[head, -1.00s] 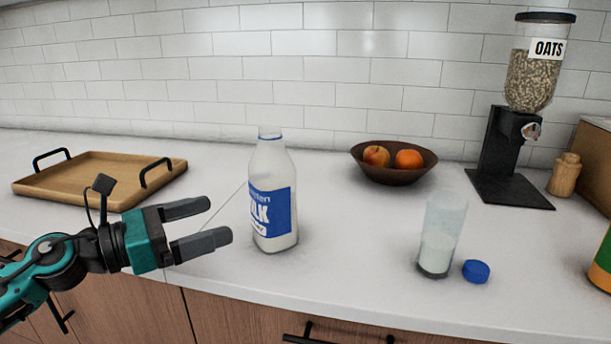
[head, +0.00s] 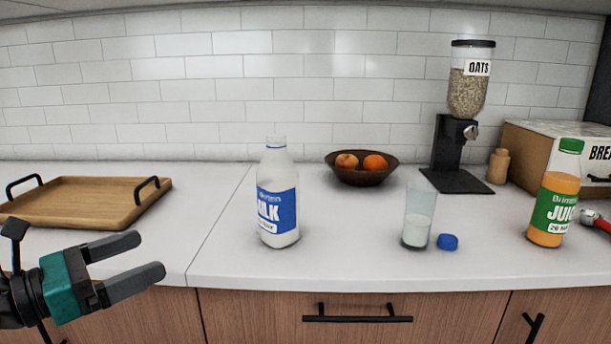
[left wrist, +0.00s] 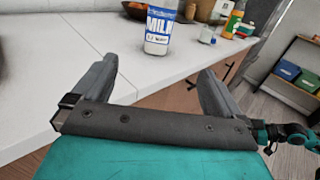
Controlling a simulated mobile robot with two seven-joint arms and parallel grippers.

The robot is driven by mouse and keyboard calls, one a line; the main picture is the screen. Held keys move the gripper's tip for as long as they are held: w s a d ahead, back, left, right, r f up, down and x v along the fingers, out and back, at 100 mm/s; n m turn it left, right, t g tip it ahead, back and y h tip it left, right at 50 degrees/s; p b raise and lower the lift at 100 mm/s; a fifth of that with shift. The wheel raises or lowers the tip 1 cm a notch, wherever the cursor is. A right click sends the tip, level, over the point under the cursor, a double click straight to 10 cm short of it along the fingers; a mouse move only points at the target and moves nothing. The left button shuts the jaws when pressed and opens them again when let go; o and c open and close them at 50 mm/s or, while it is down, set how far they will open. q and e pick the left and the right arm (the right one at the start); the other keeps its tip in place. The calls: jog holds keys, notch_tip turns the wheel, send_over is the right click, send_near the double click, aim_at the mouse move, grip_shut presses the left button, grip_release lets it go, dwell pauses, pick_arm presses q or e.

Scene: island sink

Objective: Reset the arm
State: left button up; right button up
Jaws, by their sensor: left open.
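My left gripper (head: 150,261) is open and empty at the lower left of the head view, in front of the counter's front edge. In the left wrist view its two fingers (left wrist: 157,82) stand wide apart with nothing between them. A milk bottle (head: 278,205) with a blue label stands upright on the counter, to the right of the gripper and apart from it. The bottle also shows beyond the fingers in the left wrist view (left wrist: 159,28). My right gripper is not seen in the head view.
On the white counter (head: 330,262) are a wooden tray (head: 90,218), fruit bowl (head: 362,178), glass with some milk (head: 417,222), blue cap (head: 447,242), oats dispenser (head: 459,155), juice bottle (head: 554,210) and bread box (head: 535,150). Drawers with black handles (head: 357,319) are below.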

pick_arm(q)
jog(key=s+f+n+t+y+p, duration=0.3)
jog(key=f+n, duration=0.4)
jog(key=n, duration=0.7)
jog(key=s+f+n+t+y+p, duration=0.1)
jog(key=f+n+y+p, duration=0.45)
jog(key=n, duration=0.85)
jog(key=s+d+f+n+g+y, duration=0.1)
jog(key=s+d+f+n+g, duration=0.2)
jog(key=s+f+n, duration=0.3)
jog(key=s+d+f+n+g+y+p, duration=0.1)
jog(key=s+d+f+n+g, duration=0.1)
jog(key=s+f+n, duration=0.3)
notch_tip(320, 180, down, 3)
jog(key=d+n, duration=0.1)
jog(key=n, duration=0.2)
jog(key=shift+s+d+r+n+g, duration=0.2)
jog(key=shift+s+d+n+g, duration=0.15)
jog(key=shift+d+n+g, duration=0.05)
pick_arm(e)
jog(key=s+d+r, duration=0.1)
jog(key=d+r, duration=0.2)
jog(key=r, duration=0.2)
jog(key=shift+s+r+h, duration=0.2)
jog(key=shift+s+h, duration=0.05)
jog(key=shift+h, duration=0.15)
